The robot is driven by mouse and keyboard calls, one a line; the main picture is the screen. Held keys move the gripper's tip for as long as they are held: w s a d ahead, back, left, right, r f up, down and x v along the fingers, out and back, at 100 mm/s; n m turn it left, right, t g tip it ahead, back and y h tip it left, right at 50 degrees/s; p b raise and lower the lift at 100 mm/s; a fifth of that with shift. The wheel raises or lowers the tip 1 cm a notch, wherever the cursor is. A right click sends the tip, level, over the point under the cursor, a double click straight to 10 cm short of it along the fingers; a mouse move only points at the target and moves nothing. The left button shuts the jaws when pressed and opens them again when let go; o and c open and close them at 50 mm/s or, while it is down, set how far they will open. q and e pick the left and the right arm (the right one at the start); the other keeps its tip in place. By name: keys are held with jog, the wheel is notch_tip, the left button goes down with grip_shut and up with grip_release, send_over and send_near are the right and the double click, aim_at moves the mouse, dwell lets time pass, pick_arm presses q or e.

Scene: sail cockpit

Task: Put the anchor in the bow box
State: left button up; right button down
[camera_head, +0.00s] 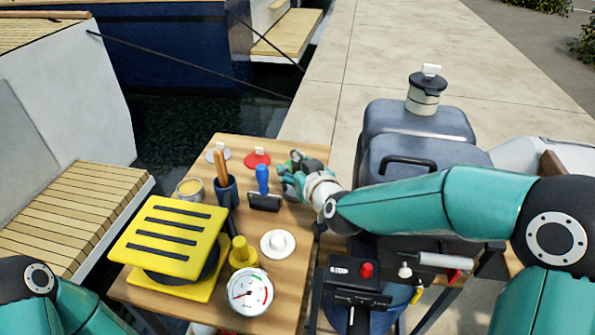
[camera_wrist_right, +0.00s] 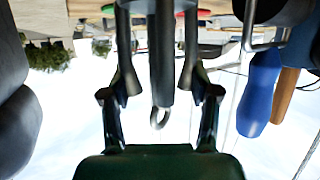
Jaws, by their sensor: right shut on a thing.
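My right gripper (camera_head: 292,178) is above the wooden table, near its right side. In the right wrist view its two fingers (camera_wrist_right: 158,70) stand on either side of a dark grey shank with a ring at its end, which I take for the anchor (camera_wrist_right: 161,65). The gripper is shut on it. In the head view the gripper largely hides the anchor. I cannot tell for sure which thing is the bow box; a grey lidded box with a black handle (camera_head: 420,165) stands right of the table. My left arm shows at the lower left, with its gripper out of view.
The wooden table (camera_head: 285,225) holds a yellow slatted block (camera_head: 172,232), a gauge (camera_head: 247,292), a white round knob (camera_head: 278,243), a blue-handled tool (camera_head: 262,180), a cup with wooden handles (camera_head: 226,190) and a red disc (camera_head: 257,159). A lidded pot (camera_head: 425,96) stands on the grey case behind.

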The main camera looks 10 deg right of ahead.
jog(key=shift+r, duration=0.15)
jog(key=shift+c, duration=1.3)
grip_release()
jog(key=shift+s, duration=0.1)
